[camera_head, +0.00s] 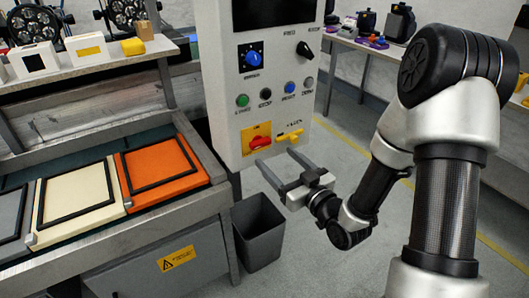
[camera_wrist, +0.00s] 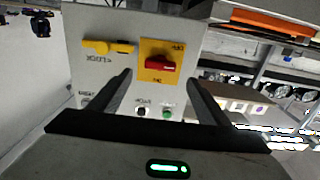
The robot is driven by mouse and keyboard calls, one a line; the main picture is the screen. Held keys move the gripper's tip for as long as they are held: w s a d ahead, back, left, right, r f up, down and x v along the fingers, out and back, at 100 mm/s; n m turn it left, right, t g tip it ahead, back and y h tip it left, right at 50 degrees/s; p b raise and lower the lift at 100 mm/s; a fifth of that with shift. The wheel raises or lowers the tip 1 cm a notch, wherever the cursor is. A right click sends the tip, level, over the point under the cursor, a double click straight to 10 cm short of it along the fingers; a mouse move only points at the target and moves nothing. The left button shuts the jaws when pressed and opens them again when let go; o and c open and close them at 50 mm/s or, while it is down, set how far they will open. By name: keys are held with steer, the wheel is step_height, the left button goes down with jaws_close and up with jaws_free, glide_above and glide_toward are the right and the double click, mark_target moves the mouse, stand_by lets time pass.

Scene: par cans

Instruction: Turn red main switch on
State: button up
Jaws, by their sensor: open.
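The red main switch (camera_head: 259,143) sits on a yellow square plate (camera_head: 250,130) low on the grey control panel. Its handle lies roughly horizontal. It also shows in the wrist view, as a red handle (camera_wrist: 160,63) on its yellow plate (camera_wrist: 154,48). My gripper (camera_head: 275,157) is open and empty, in front of the panel's lower part. In the wrist view the two fingers of my gripper (camera_wrist: 161,77) stand apart, with the red switch seen between and beyond the tips. I see no contact with it. The small lettering on the plate is hard to read.
A yellow lock lever (camera_head: 290,135) sits right of the switch. Above are a blue knob (camera_head: 252,58), a black knob (camera_head: 304,50) and several buttons (camera_head: 265,94). A grey bin (camera_head: 259,230) stands below. A bench with coloured trays (camera_head: 160,168) is at left. Floor is free at right.

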mark_target(263, 144)
steer(key=x, duration=0.7)
steer(key=shift+w+a, duration=0.25)
steer(key=shift+w, duration=0.05)
steer(key=c, duration=1.1)
steer(key=shift+o, duration=0.2)
